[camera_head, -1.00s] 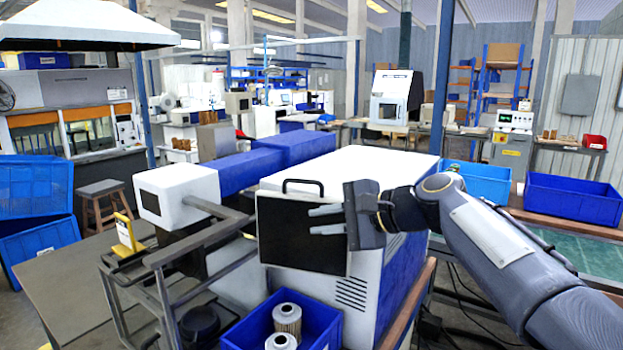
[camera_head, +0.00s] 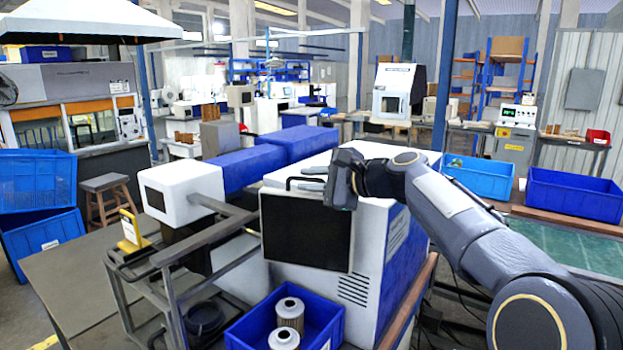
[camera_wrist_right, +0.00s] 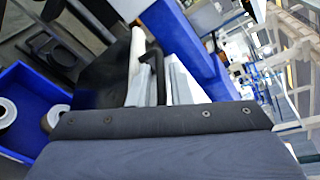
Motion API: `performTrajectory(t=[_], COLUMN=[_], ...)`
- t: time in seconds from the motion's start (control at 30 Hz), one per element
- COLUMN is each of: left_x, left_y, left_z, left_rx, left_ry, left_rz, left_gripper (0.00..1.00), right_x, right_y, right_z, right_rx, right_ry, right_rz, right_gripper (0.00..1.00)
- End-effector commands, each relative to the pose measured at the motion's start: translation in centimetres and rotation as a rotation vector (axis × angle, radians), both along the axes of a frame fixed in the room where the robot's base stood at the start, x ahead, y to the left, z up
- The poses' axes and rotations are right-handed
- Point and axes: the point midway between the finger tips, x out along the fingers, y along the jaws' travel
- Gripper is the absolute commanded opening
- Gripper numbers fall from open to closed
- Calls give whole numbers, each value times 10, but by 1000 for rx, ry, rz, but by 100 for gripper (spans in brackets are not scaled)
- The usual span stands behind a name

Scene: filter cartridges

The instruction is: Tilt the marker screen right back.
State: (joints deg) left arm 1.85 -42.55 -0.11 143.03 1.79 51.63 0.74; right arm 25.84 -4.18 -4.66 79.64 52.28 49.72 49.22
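The marker screen (camera_head: 306,232) is a flat black panel, close to upright, on the front of the white and blue machine. Its black handle (camera_head: 304,181) stands on the top edge and also shows in the right wrist view (camera_wrist_right: 155,72). My right gripper (camera_head: 311,177) is at the handle, its pale fingers pointing left along the screen's top edge. The fingers look apart, with the handle between them; whether they touch it I cannot tell. In the wrist view the dark screen (camera_wrist_right: 103,82) lies left of the handle. My left gripper is not in view.
A blue bin (camera_head: 335,325) with filter cartridges (camera_head: 290,312) stands below the screen. A grey metal frame (camera_head: 205,240) and a white box-shaped head (camera_head: 183,190) are to the left. Blue crates (camera_head: 575,194) stand at the right.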

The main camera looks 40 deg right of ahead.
Motion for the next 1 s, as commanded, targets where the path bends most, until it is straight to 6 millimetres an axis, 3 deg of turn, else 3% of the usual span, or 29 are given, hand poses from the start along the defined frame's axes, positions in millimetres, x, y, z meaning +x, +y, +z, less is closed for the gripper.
performTrajectory(t=[0.13,0.27,0.6,0.83,1.0], left_x=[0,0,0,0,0], left_y=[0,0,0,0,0], left_z=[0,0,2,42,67], left_rx=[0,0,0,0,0], left_ry=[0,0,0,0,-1], left_rz=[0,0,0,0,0], left_gripper=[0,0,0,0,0], right_x=[0,0,0,10,21], right_y=[0,0,0,-14,-31], right_z=[0,0,1,8,-1], right_rx=[-1,-1,3,109,206], right_ry=[0,0,3,78,144], right_rz=[0,0,1,1,-2], right_gripper=[18,1,0,0,0])
